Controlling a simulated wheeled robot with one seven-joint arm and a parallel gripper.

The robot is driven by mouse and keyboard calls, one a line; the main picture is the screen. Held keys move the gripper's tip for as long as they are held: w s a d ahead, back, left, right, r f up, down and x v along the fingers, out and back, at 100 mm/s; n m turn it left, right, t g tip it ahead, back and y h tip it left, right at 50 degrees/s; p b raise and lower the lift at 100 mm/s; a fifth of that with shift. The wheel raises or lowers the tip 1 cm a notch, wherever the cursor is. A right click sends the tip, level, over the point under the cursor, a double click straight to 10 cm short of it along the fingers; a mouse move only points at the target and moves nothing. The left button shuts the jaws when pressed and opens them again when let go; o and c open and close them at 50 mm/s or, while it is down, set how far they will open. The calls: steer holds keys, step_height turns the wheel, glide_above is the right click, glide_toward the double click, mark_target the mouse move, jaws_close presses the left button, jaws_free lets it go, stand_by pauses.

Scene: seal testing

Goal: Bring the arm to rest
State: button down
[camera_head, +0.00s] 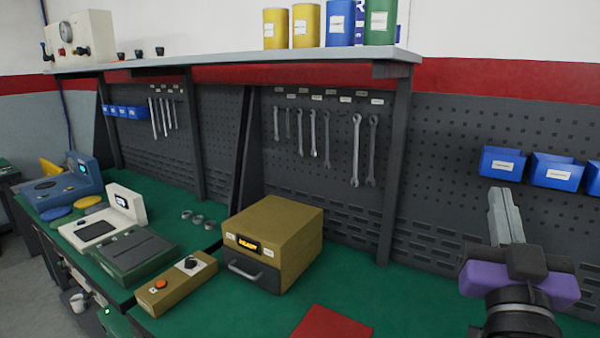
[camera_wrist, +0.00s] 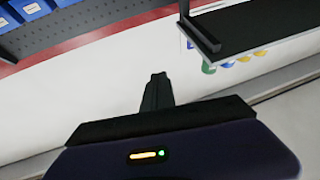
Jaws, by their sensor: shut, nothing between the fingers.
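My gripper (camera_head: 506,215) is at the lower right of the head view, raised above the green bench, with its grey fingers pointing up and together. In the wrist view my gripper (camera_wrist: 158,82) shows as a dark pair of closed fingers against the pale wall, with nothing between them. It touches nothing that I can see. The rest of my arm runs out of the bottom of the head view.
Blue bins (camera_head: 556,171) hang on the pegboard just behind my gripper. A shelf (camera_head: 240,66) with cans spans the upper left. A brown box (camera_head: 272,243), a control box (camera_head: 176,284) and a red mat (camera_head: 331,324) are on the bench (camera_head: 415,300).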

steer(key=s+a+f+n+y, duration=0.5)
steer(key=f+y, duration=0.1)
steer(key=f, duration=0.1)
steer(key=s+a+f+n+y, duration=0.5)
steer(key=f+y, duration=0.2)
steer(key=s+f+m+g+h, duration=0.1)
steer(key=s+f+m+g, duration=0.1)
steer(key=s+f, duration=0.7)
steer(key=s+f+m+g+h, duration=0.2)
steer(key=s+f, duration=0.8)
steer(key=s, duration=0.5)
steer(key=m+g, duration=0.1)
steer(key=g, duration=0.1)
steer(key=shift+s+a+f+m+g, duration=0.15)
steer(key=shift+s+a+m+g, duration=0.05)
steer(key=shift+s+m+g, duration=0.1)
